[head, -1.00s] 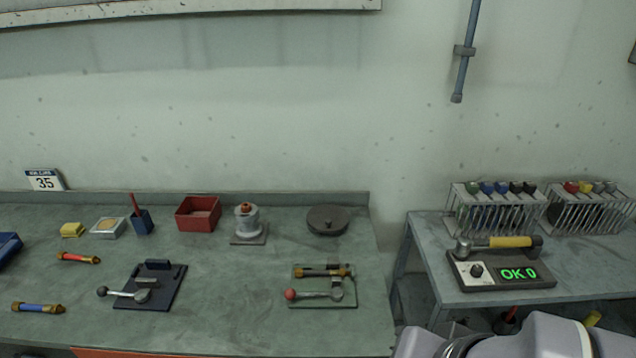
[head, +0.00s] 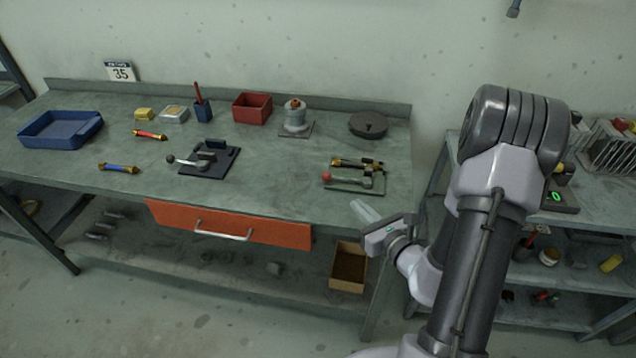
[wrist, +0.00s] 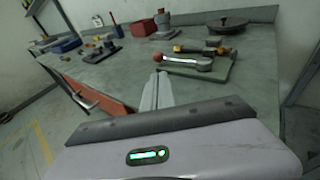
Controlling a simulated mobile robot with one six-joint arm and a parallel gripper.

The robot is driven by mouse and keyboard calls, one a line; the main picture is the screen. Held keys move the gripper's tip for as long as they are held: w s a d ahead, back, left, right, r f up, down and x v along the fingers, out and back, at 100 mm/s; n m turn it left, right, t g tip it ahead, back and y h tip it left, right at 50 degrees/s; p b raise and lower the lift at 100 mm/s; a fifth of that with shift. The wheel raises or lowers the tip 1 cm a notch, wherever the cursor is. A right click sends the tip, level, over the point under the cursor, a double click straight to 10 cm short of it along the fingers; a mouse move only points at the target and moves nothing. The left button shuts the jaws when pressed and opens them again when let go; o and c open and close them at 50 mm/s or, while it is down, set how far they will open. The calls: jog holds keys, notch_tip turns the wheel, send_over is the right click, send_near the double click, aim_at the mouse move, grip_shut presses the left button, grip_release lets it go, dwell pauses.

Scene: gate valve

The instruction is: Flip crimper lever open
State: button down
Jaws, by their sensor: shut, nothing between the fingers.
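A lever fixture on a green plate (head: 352,187) sits at the bench's right end, and it looks like the crimper. Its lever (head: 350,180) lies low across the plate, with a red ball knob (head: 327,177) at the left end. A dark part with brass ends (head: 357,163) lies behind the lever. The lever also shows in the wrist view (wrist: 185,62), ahead of the fingers. My gripper (head: 362,210) is shut and empty, just off the bench's front edge, apart from the lever.
A dark plate with a black-knobbed lever (head: 208,162) stands left. A red box (head: 252,107), a grey round press (head: 296,117) and a dark disc (head: 368,125) stand at the back. An orange drawer (head: 230,222) is under the front edge. Bare bench lies between the fixtures.

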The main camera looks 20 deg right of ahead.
aim_at(330, 176)
jog(key=w, duration=0.3)
jog(key=w+f+b, duration=0.1)
jog(key=w, duration=0.3)
jog(key=w+a+f+b, duration=0.1)
jog(key=w, duration=0.3)
jog(key=shift+w+f, duration=0.15)
jog(key=shift+w, duration=0.35)
jog(key=shift+w+d, duration=0.1)
jog(key=shift+w, duration=0.25)
jog(key=shift+w+d+r, duration=0.1)
jog(key=shift+w+r, duration=0.1)
jog(key=shift+w, duration=0.05)
jog(key=shift+d, duration=0.1)
